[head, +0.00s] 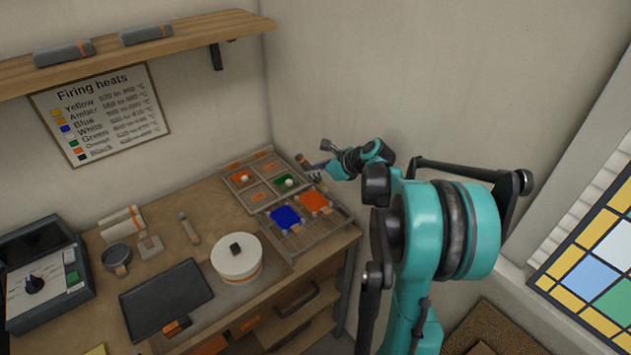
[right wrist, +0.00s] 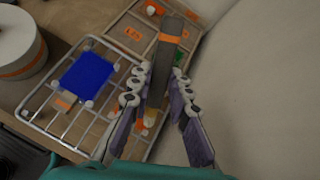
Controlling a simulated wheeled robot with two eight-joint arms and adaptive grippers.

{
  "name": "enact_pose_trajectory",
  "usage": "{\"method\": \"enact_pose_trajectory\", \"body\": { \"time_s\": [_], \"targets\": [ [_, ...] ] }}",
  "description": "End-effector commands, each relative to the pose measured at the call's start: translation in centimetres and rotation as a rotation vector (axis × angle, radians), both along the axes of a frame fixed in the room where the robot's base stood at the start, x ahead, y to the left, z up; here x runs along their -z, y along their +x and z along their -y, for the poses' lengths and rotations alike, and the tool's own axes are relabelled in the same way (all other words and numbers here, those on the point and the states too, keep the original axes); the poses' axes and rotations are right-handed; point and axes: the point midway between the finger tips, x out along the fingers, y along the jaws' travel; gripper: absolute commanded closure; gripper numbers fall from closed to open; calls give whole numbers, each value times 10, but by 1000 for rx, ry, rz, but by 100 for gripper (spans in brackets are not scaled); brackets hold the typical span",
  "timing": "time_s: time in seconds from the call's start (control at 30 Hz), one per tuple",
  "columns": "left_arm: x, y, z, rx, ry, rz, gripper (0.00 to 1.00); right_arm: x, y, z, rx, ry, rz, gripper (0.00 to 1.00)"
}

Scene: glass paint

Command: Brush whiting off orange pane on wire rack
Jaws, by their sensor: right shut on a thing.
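The wire rack (head: 296,246) lies at the right end of the bench and holds a blue pane (head: 286,217) and an orange pane (head: 315,202). In the right wrist view the blue pane (right wrist: 84,80) is clear, but the orange pane (right wrist: 150,122) is mostly hidden behind my fingers. Pale spots show on it; I cannot tell how much whiting that is. My right gripper (head: 317,173) is shut on a dark grey handle with an orange band (right wrist: 165,65), apparently the brush, above the rack's back edge. Its bristles are not clearly visible. My left gripper is out of view.
A divided wooden tray (head: 262,192) behind the rack holds an orange pane (head: 242,178) and a green pane (head: 288,181). A white round pot (head: 236,262) stands left of the rack. The wall is close behind and right of the bench.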

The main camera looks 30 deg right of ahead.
Motion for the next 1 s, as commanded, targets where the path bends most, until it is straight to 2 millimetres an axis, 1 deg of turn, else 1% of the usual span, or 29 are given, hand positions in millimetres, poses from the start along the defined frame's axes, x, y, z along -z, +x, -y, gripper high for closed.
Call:
{"method": "enact_pose_trajectory", "body": {
  "time_s": [0.17, 0.27, 1.0],
  "targets": [
    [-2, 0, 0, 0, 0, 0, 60, -3, 0, 0, 0, 0, 0, 100],
    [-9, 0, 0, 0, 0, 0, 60, -11, 0, 0, 0, 0, 0, 100],
    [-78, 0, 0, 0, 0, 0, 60, -105, 0, 0, 0, 0, 0, 100]
  ]
}}
